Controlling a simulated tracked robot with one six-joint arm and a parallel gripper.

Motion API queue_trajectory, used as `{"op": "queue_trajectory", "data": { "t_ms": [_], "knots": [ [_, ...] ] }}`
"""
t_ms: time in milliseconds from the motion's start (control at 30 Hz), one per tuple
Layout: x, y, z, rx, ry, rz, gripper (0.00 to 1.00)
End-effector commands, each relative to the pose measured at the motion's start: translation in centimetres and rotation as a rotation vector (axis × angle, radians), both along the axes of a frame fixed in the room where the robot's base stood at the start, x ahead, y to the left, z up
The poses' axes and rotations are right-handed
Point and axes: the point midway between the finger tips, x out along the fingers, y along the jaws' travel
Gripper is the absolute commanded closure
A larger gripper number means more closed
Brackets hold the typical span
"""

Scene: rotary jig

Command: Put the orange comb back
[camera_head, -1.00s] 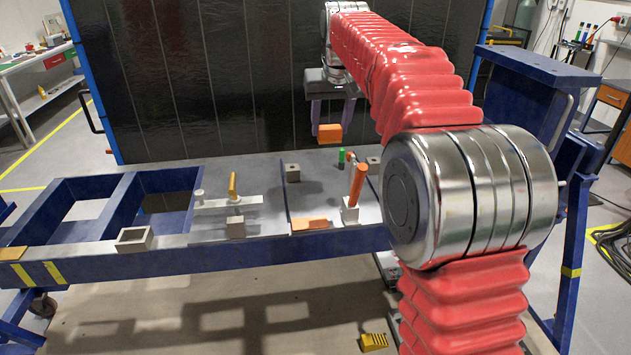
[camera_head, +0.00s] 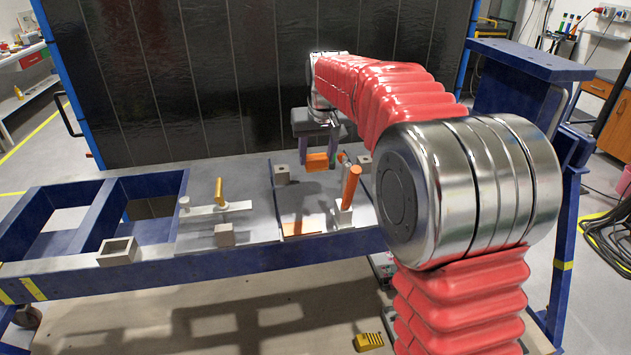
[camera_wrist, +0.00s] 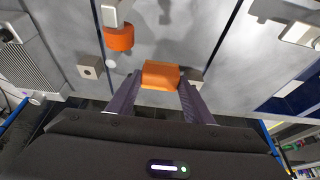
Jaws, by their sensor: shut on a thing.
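My gripper (camera_head: 318,152) is shut on an orange block, which I take to be the orange comb (camera_head: 317,163). It holds the comb above the back part of the grey bench plate (camera_head: 255,187), seemingly clear of it. In the wrist view, the comb (camera_wrist: 160,74) sits between the two purple-grey fingertips (camera_wrist: 158,88); no teeth can be made out. A flat orange patch (camera_head: 302,227) lies at the plate's front edge; whether it is a part or a marking I cannot tell.
A yellow-handled clamp (camera_head: 218,192) stands to the left. A dark panel (camera_head: 250,90) rises behind the bench.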

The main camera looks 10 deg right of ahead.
Motion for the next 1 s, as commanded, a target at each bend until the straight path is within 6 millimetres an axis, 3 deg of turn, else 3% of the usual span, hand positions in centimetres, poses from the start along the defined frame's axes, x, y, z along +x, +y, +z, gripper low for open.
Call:
{"op": "queue_trajectory", "data": {
  "t_ms": [200,600,900,1000],
  "knots": [
    [0.0,0.0,-3.0,0.0,0.0,0.001,0.75],
    [0.0,0.1,-3.6,0.001,0.0,0.001,0.75],
    [0.0,0.1,-6.9,0.0,0.001,0.002,0.75],
    [0.0,0.2,-7.1,0.0,-0.001,0.002,0.75]
  ]
}}
